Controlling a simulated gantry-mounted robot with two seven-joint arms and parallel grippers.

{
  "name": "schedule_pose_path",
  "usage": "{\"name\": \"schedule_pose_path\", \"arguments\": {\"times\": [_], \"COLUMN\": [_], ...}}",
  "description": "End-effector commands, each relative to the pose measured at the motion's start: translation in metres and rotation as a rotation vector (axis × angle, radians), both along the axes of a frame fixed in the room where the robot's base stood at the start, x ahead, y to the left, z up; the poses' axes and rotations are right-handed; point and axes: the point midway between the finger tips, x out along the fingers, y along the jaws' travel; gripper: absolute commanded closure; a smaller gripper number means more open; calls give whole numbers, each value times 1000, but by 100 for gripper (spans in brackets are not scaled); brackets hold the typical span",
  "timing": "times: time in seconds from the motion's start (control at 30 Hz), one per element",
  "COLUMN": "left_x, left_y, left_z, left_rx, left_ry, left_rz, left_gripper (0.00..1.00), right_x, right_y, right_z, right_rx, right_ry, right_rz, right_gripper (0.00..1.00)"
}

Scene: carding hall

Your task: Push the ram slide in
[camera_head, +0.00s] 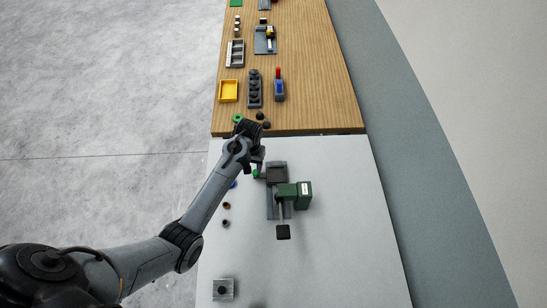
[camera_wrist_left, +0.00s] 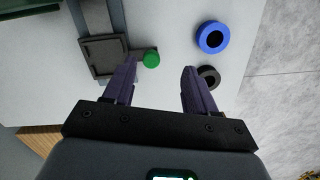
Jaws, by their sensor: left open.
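The plate shows at upper left in the left wrist view (camera_wrist_left: 103,57). A small green round piece (camera_head: 256,174) sits beside the plate; in the left wrist view (camera_wrist_left: 151,58) it is between my fingers, close to one fingertip. My left gripper (camera_wrist_left: 160,68) is open, above the plate's side. I cannot tell which part is the ram slide. My right gripper is not in view.
A blue ring (camera_wrist_left: 212,37) and a black ring (camera_wrist_left: 208,76) lie near my left gripper. A grey block (camera_head: 223,289) stands near the front. The wooden table (camera_head: 310,95) behind holds a yellow tray (camera_head: 228,91) and several other parts. The table right of the fixture is clear.

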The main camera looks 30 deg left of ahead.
Motion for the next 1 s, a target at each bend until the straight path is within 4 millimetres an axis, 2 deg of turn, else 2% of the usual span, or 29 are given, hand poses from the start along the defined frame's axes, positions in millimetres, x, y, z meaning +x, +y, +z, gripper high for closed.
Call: {"name": "schedule_pose_path", "arguments": {"times": [0.03, 0.1, 0.27, 0.37, 0.8, 1.0], "left_x": [14, 27, 38, 38, 38, 38], "left_y": [0, -1, -1, -1, -1, -1], "left_z": [8, 18, 21, 10, -58, -75], "left_rx": [-2, -2, -3, -2, -2, -1], "left_ry": [-30, -56, -79, -77, -78, -80], "left_rz": [2, 1, 0, 0, 0, 0], "left_gripper": [44, 44, 44, 44, 44, 44], "right_x": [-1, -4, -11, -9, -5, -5], "right_y": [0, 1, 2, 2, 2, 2], "right_z": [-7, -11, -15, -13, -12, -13], "right_rx": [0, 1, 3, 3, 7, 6], "right_ry": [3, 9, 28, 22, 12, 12], "right_rz": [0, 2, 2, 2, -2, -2], "right_gripper": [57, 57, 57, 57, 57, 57]}}
